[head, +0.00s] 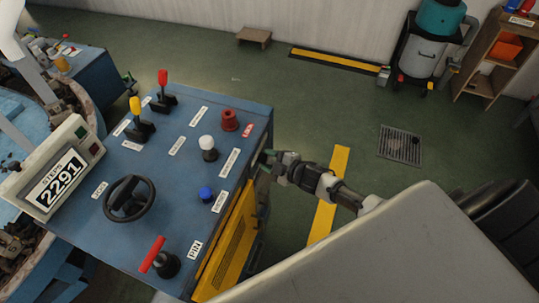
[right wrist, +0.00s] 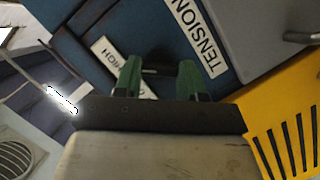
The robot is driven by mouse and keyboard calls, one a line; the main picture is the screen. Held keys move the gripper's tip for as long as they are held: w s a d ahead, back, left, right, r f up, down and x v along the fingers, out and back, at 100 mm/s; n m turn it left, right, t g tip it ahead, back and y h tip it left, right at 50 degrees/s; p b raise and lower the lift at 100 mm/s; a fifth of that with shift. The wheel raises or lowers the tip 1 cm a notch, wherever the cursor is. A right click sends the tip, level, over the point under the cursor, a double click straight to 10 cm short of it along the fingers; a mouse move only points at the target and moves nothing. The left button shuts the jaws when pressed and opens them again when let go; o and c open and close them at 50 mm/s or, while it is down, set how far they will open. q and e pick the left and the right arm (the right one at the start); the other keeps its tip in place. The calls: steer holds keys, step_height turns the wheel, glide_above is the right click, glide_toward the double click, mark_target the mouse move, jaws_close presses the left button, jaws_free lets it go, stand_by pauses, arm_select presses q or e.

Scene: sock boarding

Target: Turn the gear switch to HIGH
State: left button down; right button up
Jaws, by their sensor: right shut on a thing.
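My right gripper (head: 268,160) is at the right side face of the blue control console, seen edge-on in the head view. In the right wrist view its two green fingers (right wrist: 160,78) are spread a little, with a dark part (right wrist: 158,69) between them that they are shut on. This seems to be the gear switch; the fingers hide most of it, and its exact angle cannot be told. A white label reading HIGH (right wrist: 112,58) is just left of the fingers, its lower end partly covered. My left gripper is not in view.
The blue console (head: 180,190) carries levers, knobs and a black handwheel (head: 130,198). A TENSION label (right wrist: 197,35) is above the fingers. A yellow vented panel (head: 228,245) adjoins the side face. The green floor right of the console is open, with a grate (head: 400,146).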

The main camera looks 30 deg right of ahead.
steer(key=shift+m+p, duration=0.3)
stand_by(0.4)
steer(key=o, duration=0.9)
steer(key=v, duration=1)
steer(key=shift+s+d+r, duration=0.25)
steer(key=shift+s, duration=0.05)
